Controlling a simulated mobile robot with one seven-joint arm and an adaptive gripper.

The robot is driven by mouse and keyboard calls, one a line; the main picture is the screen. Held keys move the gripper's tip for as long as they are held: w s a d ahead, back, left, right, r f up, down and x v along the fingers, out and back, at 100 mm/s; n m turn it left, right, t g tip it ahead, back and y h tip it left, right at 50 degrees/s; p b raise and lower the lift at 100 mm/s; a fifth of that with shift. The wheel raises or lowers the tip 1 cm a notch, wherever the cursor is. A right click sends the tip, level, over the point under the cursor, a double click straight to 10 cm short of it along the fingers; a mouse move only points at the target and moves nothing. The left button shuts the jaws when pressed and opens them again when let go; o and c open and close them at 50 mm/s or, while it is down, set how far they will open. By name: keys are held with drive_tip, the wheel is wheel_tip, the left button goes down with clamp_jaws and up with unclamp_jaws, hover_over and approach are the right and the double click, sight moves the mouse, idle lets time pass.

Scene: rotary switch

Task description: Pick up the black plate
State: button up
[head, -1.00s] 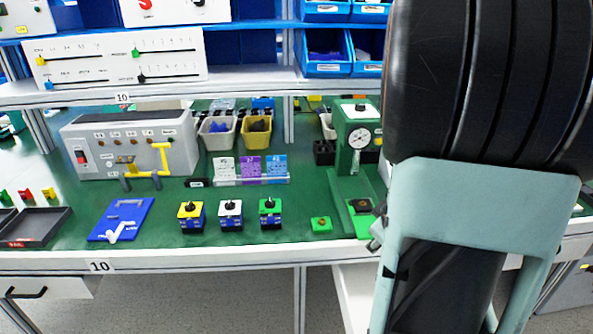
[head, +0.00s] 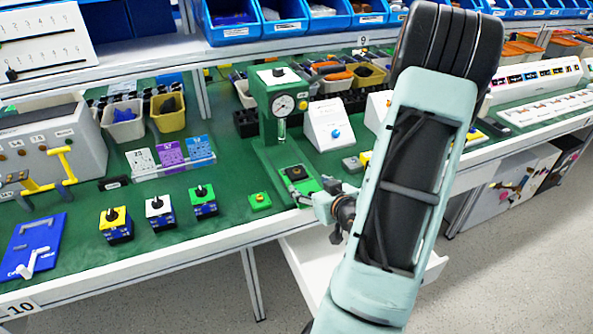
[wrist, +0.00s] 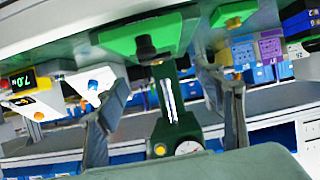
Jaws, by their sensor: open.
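A small dark, blackish piece (head: 296,173) lies on the green base of the press (head: 275,125), below its gauge. It may be the black plate; its outline is too small to be sure. My gripper (head: 326,190) is just right of this base in the head view, partly hidden by my arm. In the wrist view my gripper (wrist: 168,82) is open with nothing between its fingers. The press base (wrist: 150,33) appears upside down there, with a black knob-like part (wrist: 145,46) on it, beyond the fingertips.
Three knob switches, yellow (head: 115,222), white (head: 158,210) and green (head: 203,200), stand left of the press. A small green button box (head: 259,201) is close beside it. A white box with a blue button (head: 332,125) stands behind right. An open white drawer (head: 310,262) juts out below.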

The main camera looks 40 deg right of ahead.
drive_tip(key=shift+w+d+r, duration=0.1)
drive_tip(key=shift+w+d, duration=0.05)
drive_tip(key=shift+d, duration=0.05)
approach(297, 170)
drive_tip(key=w+f, duration=0.2)
drive_tip(key=shift+w, duration=0.3)
drive_tip(key=shift+d+r+x, duration=0.1)
drive_tip(key=shift+r+x, duration=0.05)
drive_tip(key=shift+x, duration=1.2)
drive_tip(key=shift+d+r+x, duration=0.15)
drive_tip(key=shift+x, duration=1.15)
drive_tip(key=shift+c, duration=0.6)
drive_tip(key=c, duration=1.2)
drive_tip(key=shift+o, duration=0.2)
